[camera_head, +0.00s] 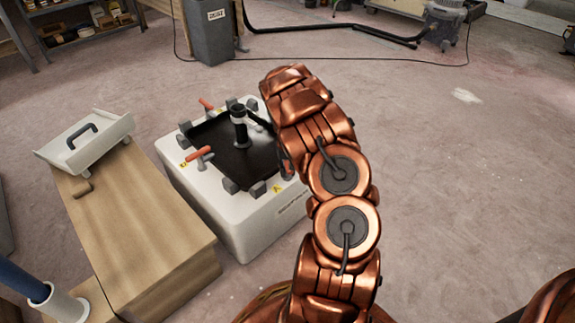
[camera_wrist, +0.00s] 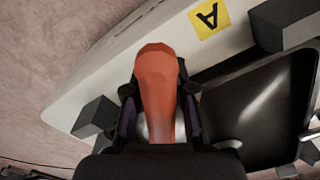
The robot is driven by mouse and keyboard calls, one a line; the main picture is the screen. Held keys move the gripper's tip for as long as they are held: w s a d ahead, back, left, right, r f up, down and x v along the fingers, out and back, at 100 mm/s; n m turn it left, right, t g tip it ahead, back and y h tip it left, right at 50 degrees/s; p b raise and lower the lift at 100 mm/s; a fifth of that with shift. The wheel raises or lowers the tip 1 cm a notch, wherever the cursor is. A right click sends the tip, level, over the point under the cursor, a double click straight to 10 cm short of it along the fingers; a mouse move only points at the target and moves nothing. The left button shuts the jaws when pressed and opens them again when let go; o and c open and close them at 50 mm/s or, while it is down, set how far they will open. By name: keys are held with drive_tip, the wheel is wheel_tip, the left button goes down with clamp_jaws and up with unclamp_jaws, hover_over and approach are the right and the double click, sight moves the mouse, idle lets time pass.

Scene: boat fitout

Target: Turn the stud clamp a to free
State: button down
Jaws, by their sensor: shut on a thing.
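Stud clamp a is the orange-red handle (camera_wrist: 158,80) beside the yellow label A (camera_wrist: 209,18) in the wrist view. My gripper (camera_wrist: 159,94) is shut on this handle, with one dark finger on each side of it. The handle's blunt end sticks out past the fingertips; its pivot is hidden behind the gripper. In the head view my arm covers most of the clamp, and label A (camera_head: 277,188) shows at the near edge of the white box (camera_head: 245,212). A black panel (camera_head: 228,164) lies on top of the box.
Two other orange-handled clamps sit on the box, one at the left (camera_head: 199,154) and one at the back (camera_head: 206,104). A wooden bench (camera_head: 135,228) with a white tray (camera_head: 86,140) stands left. Floor is clear at right.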

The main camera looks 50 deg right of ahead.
drive_tip(key=shift+r+m+p, duration=0.1)
drive_tip(key=shift+m+p, duration=1.2)
drive_tip(key=shift+p, duration=0.25)
drive_tip(key=m+p, duration=0.2)
drive_tip(key=m, duration=0.3)
drive_tip(key=shift+w, duration=0.1)
drive_tip(key=m+p, duration=0.1)
drive_tip(key=m, duration=0.3)
drive_tip(key=shift+m, duration=0.3)
drive_tip(key=shift+m+p, duration=0.3)
drive_tip(key=shift+m, duration=1.6)
drive_tip(key=shift+d, duration=0.1)
drive_tip(key=c, duration=1)
unclamp_jaws()
drive_tip(key=shift+s, duration=0.2)
drive_tip(key=shift+w, duration=0.1)
